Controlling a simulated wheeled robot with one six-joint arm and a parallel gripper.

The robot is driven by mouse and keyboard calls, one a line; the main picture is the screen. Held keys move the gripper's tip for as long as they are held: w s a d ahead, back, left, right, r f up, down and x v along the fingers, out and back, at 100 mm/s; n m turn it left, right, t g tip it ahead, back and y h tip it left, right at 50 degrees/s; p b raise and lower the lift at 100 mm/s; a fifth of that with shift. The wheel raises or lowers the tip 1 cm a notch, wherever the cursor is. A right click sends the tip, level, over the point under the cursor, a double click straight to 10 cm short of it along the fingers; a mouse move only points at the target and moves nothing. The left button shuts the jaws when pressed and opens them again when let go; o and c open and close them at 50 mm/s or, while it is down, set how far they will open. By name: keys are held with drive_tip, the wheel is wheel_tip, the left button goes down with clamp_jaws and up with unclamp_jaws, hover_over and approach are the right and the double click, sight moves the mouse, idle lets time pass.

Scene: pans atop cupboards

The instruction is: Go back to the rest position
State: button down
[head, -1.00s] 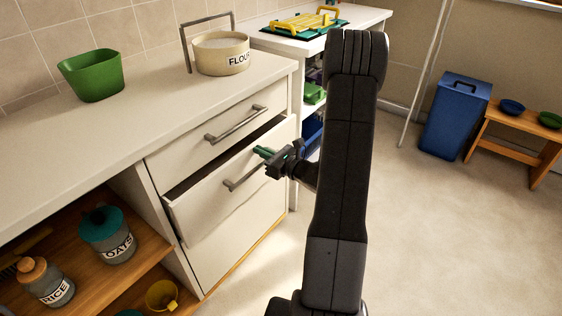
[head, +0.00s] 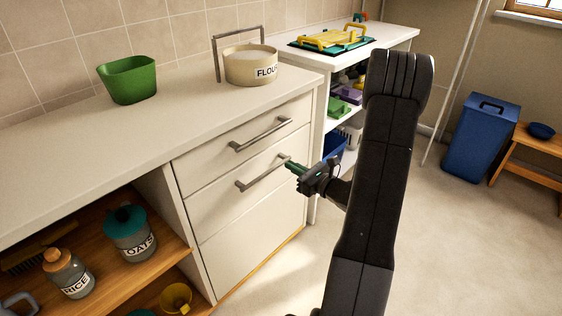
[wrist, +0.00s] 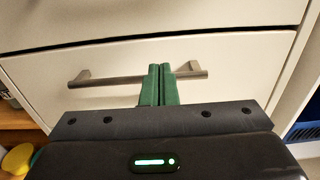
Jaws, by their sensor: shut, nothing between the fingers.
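My gripper (head: 290,165) is shut and empty in front of the cupboard's drawers in the head view. Its green fingers are pressed together in the wrist view (wrist: 159,84), in line with the handle (wrist: 120,79) of the second drawer. In the head view that handle (head: 258,174) lies just left of the fingertips; I cannot tell whether they touch it. The second drawer (head: 235,197) and the top drawer (head: 215,153) both look closed. My arm stands large at the right middle of the head view and hides part of the floor.
The counter (head: 110,125) carries a green bowl (head: 128,82) and a flour tub (head: 250,67). Open shelves at lower left hold an oats jar (head: 130,236) and a rice jar (head: 67,272). A blue bin (head: 480,138) stands at right. The floor between is clear.

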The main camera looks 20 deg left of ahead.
sight(268, 153)
drive_tip(key=v, duration=0.6)
drive_tip(key=x, duration=1.3)
drive_tip(key=shift+a, duration=0.3)
drive_tip(key=shift+w+d+f, duration=0.1)
drive_tip(key=shift+w+d, duration=0.05)
drive_tip(key=shift+d, duration=0.1)
drive_tip(key=shift+v, duration=0.8)
